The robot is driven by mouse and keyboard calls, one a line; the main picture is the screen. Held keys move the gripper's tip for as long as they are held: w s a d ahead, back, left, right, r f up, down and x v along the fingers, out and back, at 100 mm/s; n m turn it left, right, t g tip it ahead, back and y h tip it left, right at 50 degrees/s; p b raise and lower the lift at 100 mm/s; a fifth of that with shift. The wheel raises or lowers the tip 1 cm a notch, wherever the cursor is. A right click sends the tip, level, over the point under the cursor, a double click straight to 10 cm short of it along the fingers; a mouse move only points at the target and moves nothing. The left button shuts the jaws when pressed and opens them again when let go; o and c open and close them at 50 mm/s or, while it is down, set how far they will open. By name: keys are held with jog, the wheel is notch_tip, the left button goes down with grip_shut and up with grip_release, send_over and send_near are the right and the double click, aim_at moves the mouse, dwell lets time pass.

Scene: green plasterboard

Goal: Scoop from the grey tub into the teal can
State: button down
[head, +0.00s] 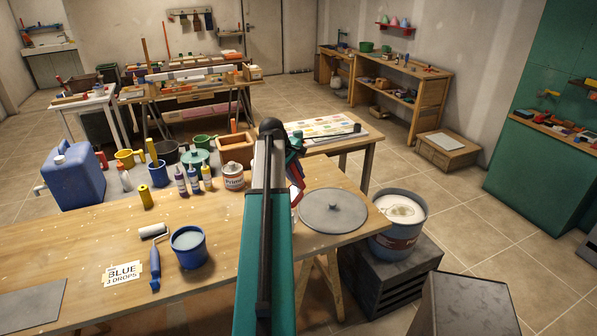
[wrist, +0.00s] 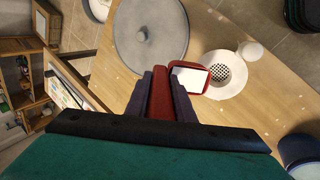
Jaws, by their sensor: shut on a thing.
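The grey tub (head: 383,246) with white contents (head: 400,209) stands right of the workbench in the head view; part of it shows at the top of the wrist view (wrist: 97,9). My gripper (wrist: 162,88) is shut on the red handle of a scoop (wrist: 192,91). The scoop has white material inside and is over the bench, beside a white ring with a dotted centre (wrist: 237,82). I cannot tell what is under that ring. A teal container (head: 197,160), perhaps the teal can, stands among the pots at the back of the bench.
A round grey lid (head: 332,210) lies on the bench's right end. A blue can (head: 189,252), a roller (head: 155,265) and a card (head: 123,274) are front left. Bottles and a Primer can (head: 233,177) stand behind. My arm hides the middle of the bench.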

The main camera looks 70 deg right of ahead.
jog(key=shift+w+a+f+h, duration=0.1)
jog(key=shift+a+f+h, duration=0.3)
jog(key=shift+f, duration=0.3)
jog(key=shift+d+r, duration=0.1)
jog(key=shift+d, duration=0.05)
jog(key=shift+f, duration=0.35)
jog(key=shift+g+b, duration=0.3)
jog(key=shift+w+a+r+g+h+b, duration=0.2)
jog(key=shift+a+h+b, duration=0.25)
jog(key=shift+b, duration=0.35)
jog(key=shift+w+a+r+g+h+b, duration=0.2)
jog(key=shift+a+h+b, duration=0.25)
jog(key=shift+b, duration=0.3)
jog(key=shift+w+a+r+g+h+b, duration=0.1)
jog(key=shift+a+r+g+h+b, duration=0.1)
jog(key=shift+a+h+b, duration=0.45)
jog(key=shift+d, duration=0.25)
jog(key=shift+w+a+b, duration=0.1)
jog(key=shift+b, duration=0.4)
jog(key=shift+w+a+r+g+h+b, duration=0.1)
jog(key=shift+w+a+g+h+b, duration=0.3)
jog(key=shift+b, duration=0.7)
jog(key=shift+a+r+g+h+b, duration=0.15)
jog(key=shift+a+h+b, duration=0.4)
jog(key=shift+b, duration=0.6)
jog(key=shift+w+a+r+g+h+b, duration=0.1)
jog(key=shift+w+a+g+h+b, duration=0.2)
jog(key=shift+h+b, duration=0.55)
